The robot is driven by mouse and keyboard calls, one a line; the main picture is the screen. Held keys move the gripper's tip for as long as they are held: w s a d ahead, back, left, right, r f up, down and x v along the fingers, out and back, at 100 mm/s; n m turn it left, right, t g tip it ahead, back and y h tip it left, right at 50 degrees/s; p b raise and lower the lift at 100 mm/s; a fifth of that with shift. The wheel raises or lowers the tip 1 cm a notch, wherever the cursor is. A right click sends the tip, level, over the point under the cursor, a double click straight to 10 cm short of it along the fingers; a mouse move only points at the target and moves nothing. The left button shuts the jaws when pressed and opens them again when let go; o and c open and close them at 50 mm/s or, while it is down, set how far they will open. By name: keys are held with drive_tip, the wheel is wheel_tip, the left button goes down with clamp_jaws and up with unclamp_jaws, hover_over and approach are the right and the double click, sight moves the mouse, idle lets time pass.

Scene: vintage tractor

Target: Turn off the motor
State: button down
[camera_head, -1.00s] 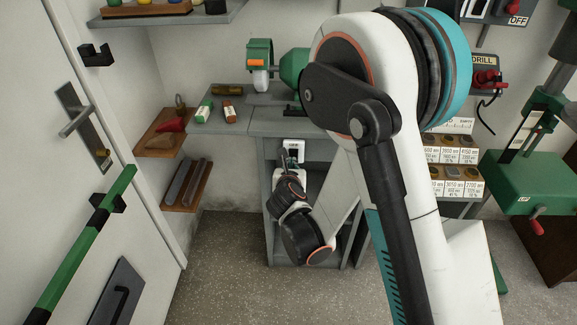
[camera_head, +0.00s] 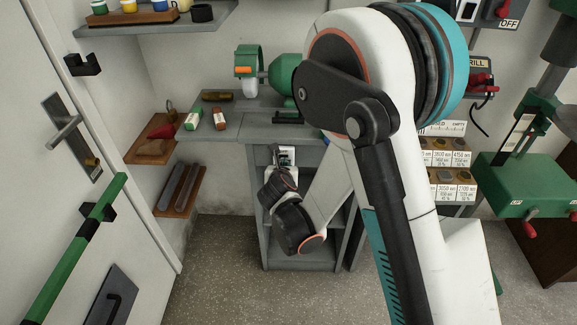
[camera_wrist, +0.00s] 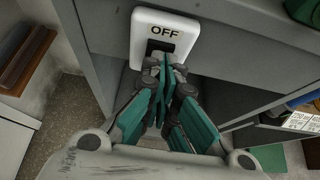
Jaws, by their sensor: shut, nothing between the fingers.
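A white switch plate marked OFF (camera_wrist: 166,20) is fixed to the front of the grey workbench (camera_wrist: 115,45). A dark rocker or recess shows under the lettering, partly covered by my fingertips. My gripper (camera_wrist: 163,64) is shut with nothing between its fingers. Its tips are right at the lower part of the plate; I cannot tell whether they touch it. In the head view my gripper (camera_head: 284,158) is at the bench front, under the worktop, and largely hides the plate. A green motor-like machine (camera_head: 284,80) with a wheel guard stands on the bench, partly behind my arm.
A door (camera_head: 40,170) with a handle and green bar is at the left. Small wooden shelves (camera_head: 150,150) hold tools on the wall. A green drill press (camera_head: 530,180) and a DRILL switch box (camera_head: 480,75) are at the right. The floor (camera_head: 215,270) before the bench is clear.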

drive_tip(key=shift+w+a+r+p, duration=0.1)
drive_tip(key=shift+a+r+p, duration=0.3)
drive_tip(key=shift+r, duration=0.25)
